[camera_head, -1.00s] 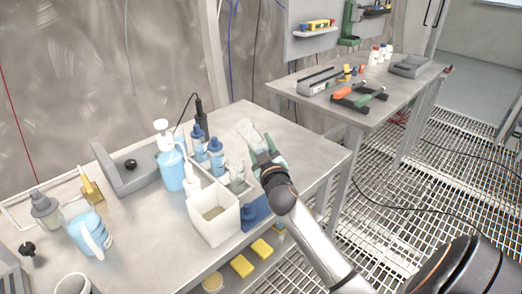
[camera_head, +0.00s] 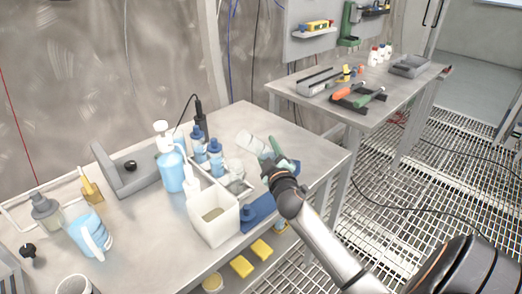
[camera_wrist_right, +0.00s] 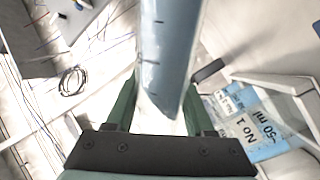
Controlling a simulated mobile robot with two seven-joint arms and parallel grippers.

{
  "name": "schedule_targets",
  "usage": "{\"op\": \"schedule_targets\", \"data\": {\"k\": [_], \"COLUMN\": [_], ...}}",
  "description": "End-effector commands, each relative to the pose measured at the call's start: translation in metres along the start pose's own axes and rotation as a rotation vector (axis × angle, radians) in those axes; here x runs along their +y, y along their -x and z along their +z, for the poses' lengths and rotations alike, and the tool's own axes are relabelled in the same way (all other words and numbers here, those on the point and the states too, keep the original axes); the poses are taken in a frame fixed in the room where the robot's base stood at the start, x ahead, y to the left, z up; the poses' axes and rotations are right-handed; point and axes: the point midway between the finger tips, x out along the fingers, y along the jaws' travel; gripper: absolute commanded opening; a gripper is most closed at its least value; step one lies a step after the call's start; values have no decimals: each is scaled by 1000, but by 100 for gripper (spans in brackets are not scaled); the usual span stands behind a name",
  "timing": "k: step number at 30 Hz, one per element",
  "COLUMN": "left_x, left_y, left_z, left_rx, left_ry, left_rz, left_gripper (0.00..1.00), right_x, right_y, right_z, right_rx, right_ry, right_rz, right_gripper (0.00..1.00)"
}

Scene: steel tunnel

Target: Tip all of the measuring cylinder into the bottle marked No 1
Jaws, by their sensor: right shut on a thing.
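My right gripper (camera_head: 277,166) is shut on the measuring cylinder (camera_head: 251,144), a clear tube tilted over the table, its far end pointing up and left. In the right wrist view the cylinder (camera_wrist_right: 168,60) stands between the green fingers, with pale blue liquid and graduation marks visible. In that view a bottle with a blue label reading No 1 and 50 ml (camera_wrist_right: 250,125) lies right of the gripper. In the head view I cannot tell for sure which bottle is No 1. My left gripper is not in view.
Blue-capped bottles (camera_head: 216,158), a pump bottle (camera_head: 171,165) and a white bin (camera_head: 213,221) stand left of the gripper. A blue jug (camera_head: 90,235) is at far left. The table's right end is mostly clear. A second table (camera_head: 330,105) stands behind.

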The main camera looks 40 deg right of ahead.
Motion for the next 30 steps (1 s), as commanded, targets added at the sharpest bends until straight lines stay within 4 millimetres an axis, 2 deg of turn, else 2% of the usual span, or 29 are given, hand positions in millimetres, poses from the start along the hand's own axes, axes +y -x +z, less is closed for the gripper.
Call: {"op": "schedule_targets", "data": {"k": [13,23,30], "left_x": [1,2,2], "left_y": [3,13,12], "left_z": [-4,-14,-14], "left_rx": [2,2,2], "left_ry": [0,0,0], "left_rz": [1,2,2], "left_gripper": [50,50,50], "right_x": [3,12,12], "right_y": [0,0,0], "right_z": [1,2,3], "right_rx": [1,1,2], "right_ry": [50,224,245], "right_rz": [0,-2,-1], "right_gripper": [0,0,0]}}
